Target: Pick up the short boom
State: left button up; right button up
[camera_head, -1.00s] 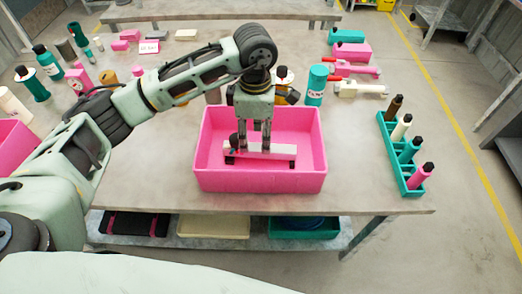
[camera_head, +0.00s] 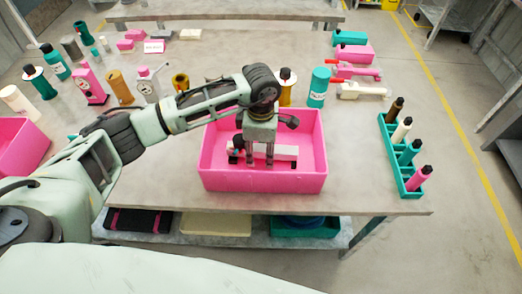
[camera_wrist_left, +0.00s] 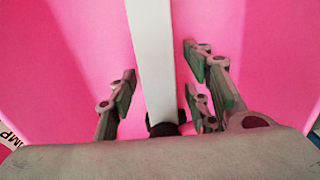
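The short boom, a white bar (camera_head: 285,153) with dark ends, lies in the pink bin (camera_head: 262,183) on the table. It runs left to right in the head view and shows as a white bar (camera_wrist_left: 151,50) in the left wrist view. My left gripper (camera_head: 259,162) points down into the bin at the boom. In the left wrist view its fingers (camera_wrist_left: 158,88) stand open on either side of the bar, with pink gaps between pads and bar. My right gripper is in neither view.
The bin's walls surround the gripper closely. A teal rack (camera_head: 402,160) with several bottles stands at right. A teal cylinder (camera_head: 318,87) and a white boom-like part (camera_head: 360,90) are behind the bin. Several parts crowd the table's left; its front right is clear.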

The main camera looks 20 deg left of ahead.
pick_arm(q)
grip_shut()
jog(key=shift+r, duration=0.1)
dwell(0.3)
